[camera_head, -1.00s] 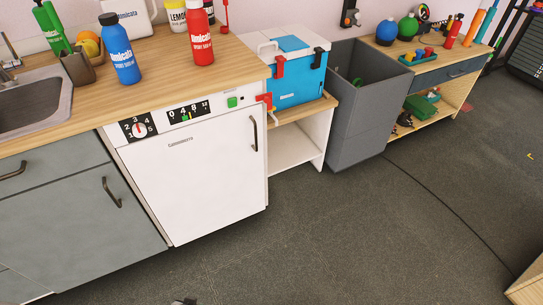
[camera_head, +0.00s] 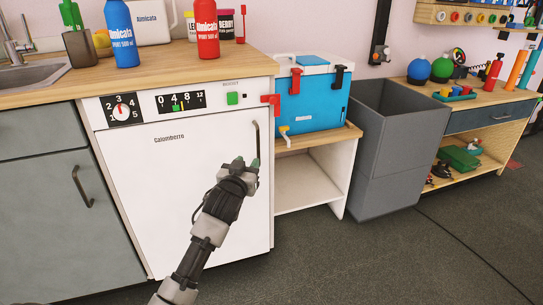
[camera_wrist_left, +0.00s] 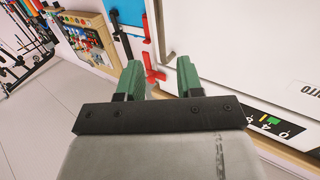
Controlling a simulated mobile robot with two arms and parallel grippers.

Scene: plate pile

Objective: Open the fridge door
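The white fridge door (camera_head: 175,195) is shut, under a front panel (camera_head: 205,98) with dials and a green button. Its dark vertical handle (camera_head: 256,138) is near the door's right edge. In the left wrist view the two fingers (camera_wrist_left: 160,68) are apart with nothing visibly held. The white door (camera_wrist_left: 215,35) also shows there, at the right. I cannot tell whether the fingers touch the handle. My right gripper is not in view.
Grey cabinets (camera_head: 60,210) adjoin on the left. Bottles stand on the wooden counter (camera_head: 160,68). The dark floor (camera_head: 330,260) in front is clear.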

